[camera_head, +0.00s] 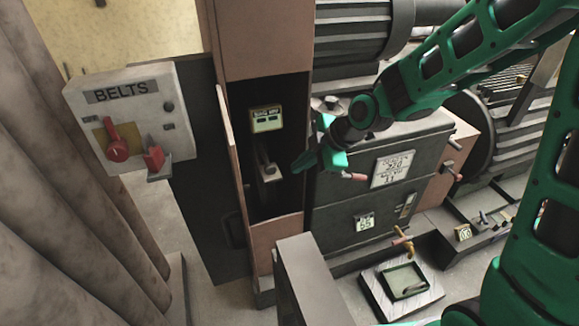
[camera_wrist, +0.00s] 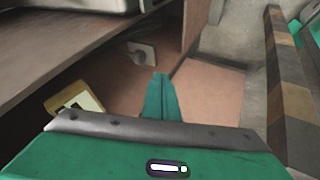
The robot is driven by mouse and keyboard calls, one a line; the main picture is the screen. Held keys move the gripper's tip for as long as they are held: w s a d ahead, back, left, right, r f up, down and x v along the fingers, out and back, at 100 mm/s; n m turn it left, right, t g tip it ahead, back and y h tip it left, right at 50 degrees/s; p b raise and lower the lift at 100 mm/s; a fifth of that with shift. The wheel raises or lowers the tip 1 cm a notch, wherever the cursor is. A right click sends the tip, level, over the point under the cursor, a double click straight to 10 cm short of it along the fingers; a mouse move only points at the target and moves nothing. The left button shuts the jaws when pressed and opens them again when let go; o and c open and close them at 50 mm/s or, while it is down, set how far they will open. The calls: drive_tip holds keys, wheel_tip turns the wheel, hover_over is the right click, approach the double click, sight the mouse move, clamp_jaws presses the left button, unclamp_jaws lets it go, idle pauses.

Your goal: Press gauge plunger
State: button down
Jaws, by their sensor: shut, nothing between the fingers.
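A yellow-framed gauge (camera_head: 267,119) with a pale display sits on the dark inside wall of a tall open pinkish cabinet. Below it is a small pale plate with a grey knob-like part (camera_head: 268,172), which looks like the plunger. My gripper (camera_head: 299,168) is shut and empty at the cabinet's right edge, just right of the plate and apart from it in the picture. In the wrist view my shut green fingers (camera_wrist: 160,82) point toward the cabinet inside. The plate and knob (camera_wrist: 142,51) show just beyond the tips, slightly left. The yellow gauge (camera_wrist: 75,103) shows at lower left, partly hidden by my gripper body.
The cabinet's open door (camera_head: 232,165) and side walls leave a narrow opening. A BELTS box (camera_head: 130,118) with red handles stands left. A dark machine (camera_head: 365,190) with labels stands right of the cabinet. A grey block (camera_head: 310,280) stands in front, beside a tray (camera_head: 402,286).

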sight(273, 166)
drive_tip(key=shift+w+a+f, duration=1)
drive_tip(key=shift+w+f, duration=0.2)
drive_tip(key=shift+f, duration=0.1)
drive_tip(key=shift+w+a+f, duration=0.95)
drive_tip(key=shift+w+f, duration=0.2)
drive_tip(key=shift+f, duration=0.1)
drive_tip(key=shift+w+a+f, duration=1)
drive_tip(key=shift+w+f, duration=0.2)
drive_tip(key=shift+f, duration=0.1)
drive_tip(key=shift+w+a, duration=0.3)
drive_tip(key=shift+w, duration=0.65)
drive_tip(key=shift+r, duration=0.1)
drive_tip(key=shift+w, duration=0.1)
